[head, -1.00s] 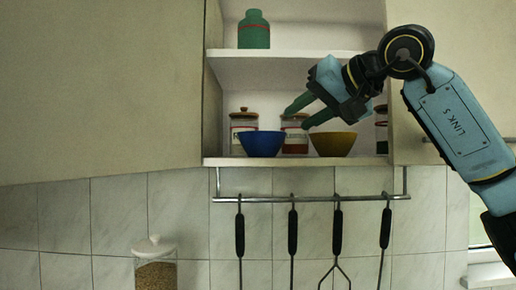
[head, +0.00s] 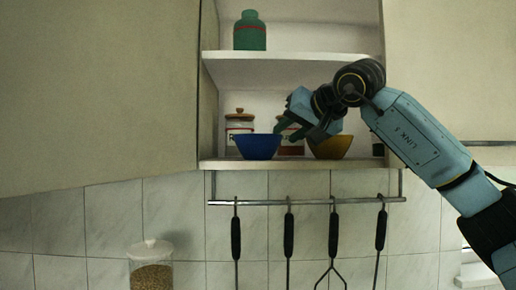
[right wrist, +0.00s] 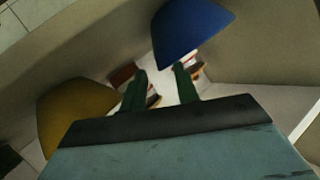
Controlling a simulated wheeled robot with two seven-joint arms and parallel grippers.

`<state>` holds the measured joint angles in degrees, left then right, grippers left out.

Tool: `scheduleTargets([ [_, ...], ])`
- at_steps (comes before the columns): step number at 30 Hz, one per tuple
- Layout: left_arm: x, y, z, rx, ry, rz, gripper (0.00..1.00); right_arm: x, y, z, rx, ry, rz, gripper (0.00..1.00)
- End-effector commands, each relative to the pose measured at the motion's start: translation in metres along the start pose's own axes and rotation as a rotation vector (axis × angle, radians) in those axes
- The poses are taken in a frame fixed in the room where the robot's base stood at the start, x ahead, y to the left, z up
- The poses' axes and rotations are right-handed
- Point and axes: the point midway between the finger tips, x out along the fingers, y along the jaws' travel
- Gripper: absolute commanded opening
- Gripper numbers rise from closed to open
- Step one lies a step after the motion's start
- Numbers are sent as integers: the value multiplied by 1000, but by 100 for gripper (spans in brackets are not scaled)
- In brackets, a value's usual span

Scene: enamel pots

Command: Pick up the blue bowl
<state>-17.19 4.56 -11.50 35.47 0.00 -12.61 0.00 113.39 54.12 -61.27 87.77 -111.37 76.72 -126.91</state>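The blue bowl (head: 257,147) stands upright on the lower shelf of the open cupboard, left of the yellow bowl. It also shows at the top of the right wrist view (right wrist: 190,26). My right gripper (head: 283,132) reaches in from the right, its green fingers just beside the blue bowl's right rim. In the right wrist view its two fingers (right wrist: 161,82) are apart with a gap between them, and the blue bowl lies beyond their tips, not between them. My left gripper is not in view.
A yellow bowl (head: 332,146) stands close under my right gripper. Lidded jars (head: 239,125) stand behind the bowls. A green jar (head: 250,32) is on the upper shelf (head: 300,56). Utensils hang from a rail (head: 310,202) below, and a grain jar (head: 151,268) stands lower left.

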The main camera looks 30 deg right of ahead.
Motion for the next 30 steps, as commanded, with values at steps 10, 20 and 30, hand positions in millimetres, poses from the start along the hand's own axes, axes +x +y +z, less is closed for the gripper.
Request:
scheduleTargets([
  [10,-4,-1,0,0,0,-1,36,23,0,0,1,0,-1,31],
  [20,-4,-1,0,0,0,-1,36,23,0,0,1,-1,0,0],
  [30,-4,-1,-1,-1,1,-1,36,23,0,1,0,-2,1,0],
])
